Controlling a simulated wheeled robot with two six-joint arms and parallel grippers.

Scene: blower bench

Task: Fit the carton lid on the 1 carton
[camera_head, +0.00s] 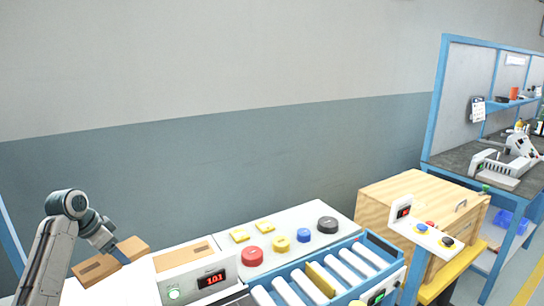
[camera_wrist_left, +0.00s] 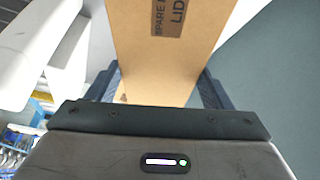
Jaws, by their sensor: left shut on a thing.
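My left gripper (camera_head: 121,256) is at the lower left of the head view, shut on a brown cardboard piece, the carton lid (camera_head: 97,269). In the left wrist view the lid (camera_wrist_left: 165,50) sits between the fingers of my left gripper (camera_wrist_left: 157,92), its label partly reading "SPARE" and "LID". A flat tan cardboard piece (camera_head: 183,255) with a dark label lies at the top of a white unit with a red display. I cannot tell whether it is the carton. My right gripper is not in view.
The white unit (camera_head: 174,284) has a green button. A white panel (camera_head: 296,222) carries red, yellow, blue and black knobs. A blue-framed roller conveyor (camera_head: 288,291) runs in front. A wooden crate (camera_head: 404,202) and a blue workbench stand at the right.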

